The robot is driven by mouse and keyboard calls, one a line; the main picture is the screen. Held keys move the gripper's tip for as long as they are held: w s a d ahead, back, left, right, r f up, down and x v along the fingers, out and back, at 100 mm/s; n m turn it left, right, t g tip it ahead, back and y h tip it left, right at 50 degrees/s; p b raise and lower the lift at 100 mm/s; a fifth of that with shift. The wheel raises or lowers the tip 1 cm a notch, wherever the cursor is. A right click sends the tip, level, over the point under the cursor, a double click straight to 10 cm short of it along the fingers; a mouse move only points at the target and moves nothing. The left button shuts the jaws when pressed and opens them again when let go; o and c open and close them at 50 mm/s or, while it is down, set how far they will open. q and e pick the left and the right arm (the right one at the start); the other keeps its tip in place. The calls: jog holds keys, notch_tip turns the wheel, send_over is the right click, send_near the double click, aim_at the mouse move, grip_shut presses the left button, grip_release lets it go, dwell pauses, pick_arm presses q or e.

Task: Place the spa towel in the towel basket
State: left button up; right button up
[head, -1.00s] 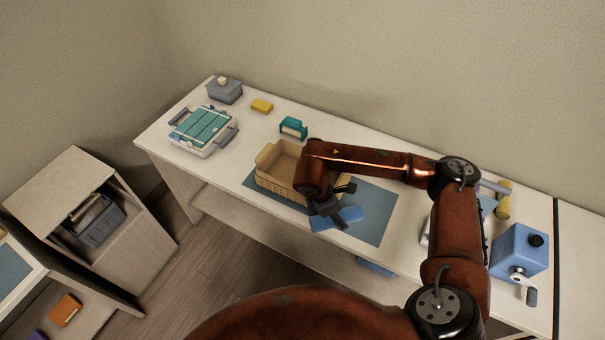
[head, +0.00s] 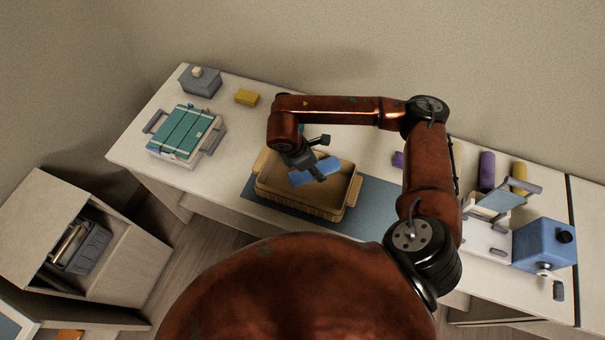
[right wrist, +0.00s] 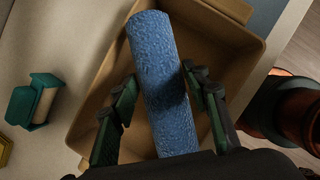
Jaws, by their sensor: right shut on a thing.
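The spa towel is a blue rolled cloth (head: 301,177), seen over the towel basket in the head view. In the right wrist view the towel (right wrist: 160,75) is held lengthwise between the fingers. My right gripper (head: 312,169) is shut on the towel; its fingers show on both sides of the roll in the right wrist view (right wrist: 160,100). The towel basket (head: 348,197) is tan and open-topped, with raised end handles. The basket's floor and walls (right wrist: 225,50) show below the towel. I cannot tell exactly how high the towel is above the floor. My left gripper is not in view.
The basket stands on a blue mat (head: 375,212) on the white table. A tray with teal strips (head: 185,135), a grey box (head: 200,83) and a yellow block (head: 246,97) are to the left. A teal holder (right wrist: 33,100) stands beside the basket. A blue machine (head: 542,245) is at right.

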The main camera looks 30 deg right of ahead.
jog(key=f, duration=0.2)
jog(key=f+p, duration=0.1)
jog(key=f, duration=0.2)
jog(key=shift+s+d+f, duration=0.1)
jog(key=shift+s, duration=0.1)
jog(key=shift+f, duration=0.3)
notch_tip(320, 180, down, 3)
jog(key=shift+f, duration=0.3)
jog(key=o, duration=1.3)
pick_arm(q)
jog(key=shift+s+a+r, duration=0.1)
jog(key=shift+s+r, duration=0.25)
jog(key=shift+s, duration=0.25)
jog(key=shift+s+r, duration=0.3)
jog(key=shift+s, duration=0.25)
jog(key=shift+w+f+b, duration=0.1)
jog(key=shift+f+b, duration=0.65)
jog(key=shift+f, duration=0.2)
pick_arm(e)
jog(key=v, duration=1.2)
jog(key=shift+w+r, duration=0.1)
